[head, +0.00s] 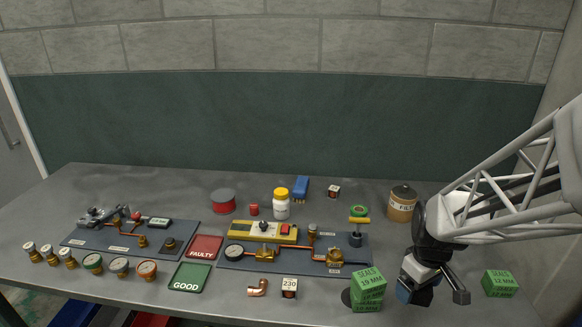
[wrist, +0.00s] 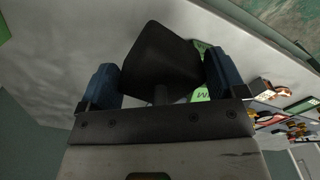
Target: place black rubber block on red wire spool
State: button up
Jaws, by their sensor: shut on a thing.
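My gripper (head: 432,290) is low at the front right of the bench. In the wrist view, its two blue-padded fingers (wrist: 162,72) are shut on the black rubber block (wrist: 160,55), a dark, tilted block. In the head view the block is hard to tell from the dark gripper parts. The red wire spool (head: 223,201), a short round drum with a grey top, stands upright at the back, left of centre. Nothing rests on its top. My gripper is far to the right of the spool and nearer the front edge.
Stacked green seal boxes (head: 368,290) stand just left of my gripper; another green box (head: 499,284) is to its right. A tan filter can (head: 402,204) stands behind. A yellow-capped white bottle (head: 281,204) and a small red cylinder (head: 253,210) are right of the spool.

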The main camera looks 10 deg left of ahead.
notch_tip(320, 180, up, 7)
jog(key=shift+f, duration=0.1)
jog(key=shift+w+a+r, duration=0.2)
jog(key=shift+w+a, duration=0.2)
jog(key=shift+w, duration=0.25)
jog(key=w+a+r+n, duration=0.1)
jog(key=w+a+r, duration=0.1)
jog(key=w+a, duration=2)
jog(key=w+a+f+n, duration=0.1)
jog(key=a, duration=1.2)
jog(key=w+a+f, duration=0.1)
jog(key=w+a, duration=0.1)
jog(key=a, duration=1.1)
jog(key=f, duration=0.2)
jog(key=a+f, duration=0.1)
jog(key=f, duration=0.2)
jog(key=shift+f, duration=0.15)
